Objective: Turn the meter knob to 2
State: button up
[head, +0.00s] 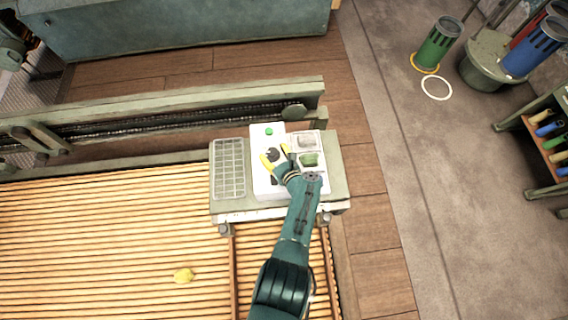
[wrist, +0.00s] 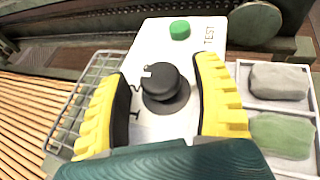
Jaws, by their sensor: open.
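The meter knob (wrist: 161,82) is a black round knob on a dark base, standing on a white meter panel (wrist: 206,50). A small white mark shows on the knob's upper left edge. Dark markings are on the panel left of the knob; a 2 seems to be among them, partly hidden by the left finger. My gripper (wrist: 168,92) is open, with one yellow finger on each side of the knob and visible gaps between. In the head view my gripper (head: 276,155) is over the panel, at the knob (head: 273,154).
A green button (wrist: 180,30) marked TEST is beyond the knob. A wire rack (head: 229,168) stands left of the panel. A white tray (head: 323,142) with a grey and a green block is at right. A rail (head: 170,109) runs behind.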

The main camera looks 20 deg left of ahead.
jog(key=v, duration=1.1)
jog(key=shift+a+r, duration=0.1)
